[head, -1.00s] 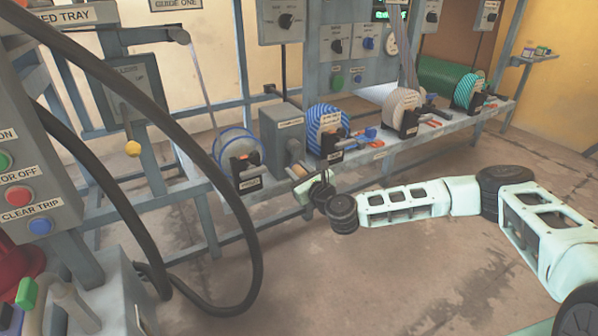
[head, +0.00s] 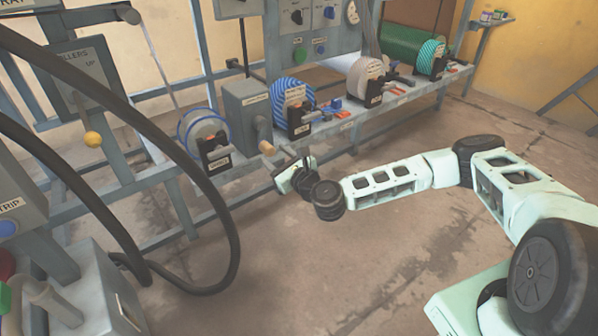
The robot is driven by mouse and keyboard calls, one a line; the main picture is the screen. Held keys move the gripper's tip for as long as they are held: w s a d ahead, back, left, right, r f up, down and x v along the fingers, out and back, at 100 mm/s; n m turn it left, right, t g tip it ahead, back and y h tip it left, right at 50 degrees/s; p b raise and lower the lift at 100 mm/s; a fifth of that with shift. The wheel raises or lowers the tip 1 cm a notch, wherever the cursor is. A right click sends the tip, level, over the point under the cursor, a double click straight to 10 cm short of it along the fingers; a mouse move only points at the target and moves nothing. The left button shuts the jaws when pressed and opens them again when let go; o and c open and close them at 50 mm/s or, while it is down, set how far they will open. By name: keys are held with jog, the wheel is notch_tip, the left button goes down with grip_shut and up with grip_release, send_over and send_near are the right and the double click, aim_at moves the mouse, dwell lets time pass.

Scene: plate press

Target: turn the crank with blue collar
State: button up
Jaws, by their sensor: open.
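A grey box (head: 243,112) on the bench rail carries a crank with a tan knob (head: 267,148) at its lower right. A blue collar on this crank cannot be made out. A small blue part (head: 335,103) shows beside the blue-striped reel (head: 292,93); I cannot tell whether it is a crank collar. My gripper (head: 291,160) is open, just right of and slightly below the tan knob, in front of the rail. It looks empty and close to the knob; the exact gap is unclear.
A reel with a blue rim (head: 202,130) stands left of the box. A white reel (head: 366,80) and a green-striped reel (head: 431,60) stand to the right. A thick black hose (head: 212,200) loops at the left. The floor before the rail (head: 330,250) is clear.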

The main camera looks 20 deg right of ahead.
jog(key=p+v, duration=0.2)
jog(key=v, duration=0.9)
jog(key=shift+s+p, duration=0.3)
jog(key=shift+s, duration=0.1)
dwell(0.5)
jog(key=s+a+n+g+y, duration=0.1)
jog(key=s+a+n+g, duration=0.5)
jog(key=n, duration=0.6)
jog(key=s+a+n+g+y, duration=0.2)
jog(key=s+a+n+g, duration=0.3)
jog(key=n+g, duration=0.5)
jog(key=s+d+r+n+g+h+p, duration=0.15)
jog(key=s+r+n+h, duration=0.25)
jog(key=s+r+n, duration=0.6)
jog(key=s+d+r+n+h, duration=0.3)
jog(key=s+r+n+h, duration=0.15)
jog(key=s+r, duration=0.55)
notch_tip(320, 180, up, 39)
jog(key=w+p, duration=0.1)
jog(key=p, duration=3.7)
jog(key=shift+w+d+n, duration=0.2)
jog(key=shift+w+n, duration=0.1)
jog(key=shift+n, duration=0.05)
jog(key=shift+y, duration=0.25)
